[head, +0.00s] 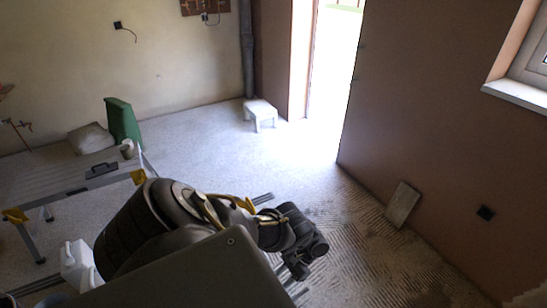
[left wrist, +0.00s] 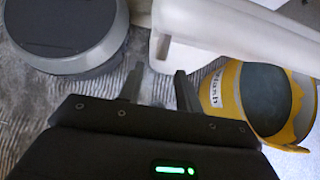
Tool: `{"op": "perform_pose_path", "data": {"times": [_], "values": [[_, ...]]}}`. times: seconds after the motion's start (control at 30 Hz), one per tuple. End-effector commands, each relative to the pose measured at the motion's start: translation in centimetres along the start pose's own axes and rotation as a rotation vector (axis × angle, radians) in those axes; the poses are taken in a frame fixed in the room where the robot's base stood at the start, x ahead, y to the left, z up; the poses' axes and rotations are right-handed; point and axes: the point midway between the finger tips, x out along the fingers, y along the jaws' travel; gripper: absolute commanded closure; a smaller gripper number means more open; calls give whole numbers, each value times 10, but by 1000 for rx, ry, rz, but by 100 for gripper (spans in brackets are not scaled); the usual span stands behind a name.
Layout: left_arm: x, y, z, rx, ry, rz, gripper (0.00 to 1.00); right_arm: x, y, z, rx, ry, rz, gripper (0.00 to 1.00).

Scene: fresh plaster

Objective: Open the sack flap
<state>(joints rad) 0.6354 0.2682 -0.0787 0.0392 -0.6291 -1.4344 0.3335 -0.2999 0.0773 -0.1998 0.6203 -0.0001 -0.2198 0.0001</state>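A pale, full-looking sack (head: 91,138) lies at the left, behind the low work table and beside a green upright thing. Its flap cannot be made out. My left arm crosses the lower middle of the head view, and its dark gripper (head: 303,258) hangs over the floor, well apart from that sack. In the left wrist view the two fingers of my left gripper (left wrist: 158,78) stand apart with nothing between them. No sack can be recognised in that view. My right gripper is not in view.
A work table (head: 40,185) with a trowel (head: 102,169) and a cup stands left. A white stool (head: 260,112) is near the bright doorway. A board (head: 402,204) leans on the right wall. A yellow, labelled object (left wrist: 226,92) is close right of my fingers. The middle floor is clear.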

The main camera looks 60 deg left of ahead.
Motion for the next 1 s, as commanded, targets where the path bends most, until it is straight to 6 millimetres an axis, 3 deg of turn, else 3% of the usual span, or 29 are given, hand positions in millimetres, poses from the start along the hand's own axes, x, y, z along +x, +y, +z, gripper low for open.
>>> {"op": "perform_pose_path", "data": {"times": [0.23,0.87,1.0], "values": [[-22,0,0,-1,1,1,65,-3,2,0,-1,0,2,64],[-22,0,0,3,0,0,65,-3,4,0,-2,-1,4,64],[-24,4,-17,24,84,24,65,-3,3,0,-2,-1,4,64]]}}
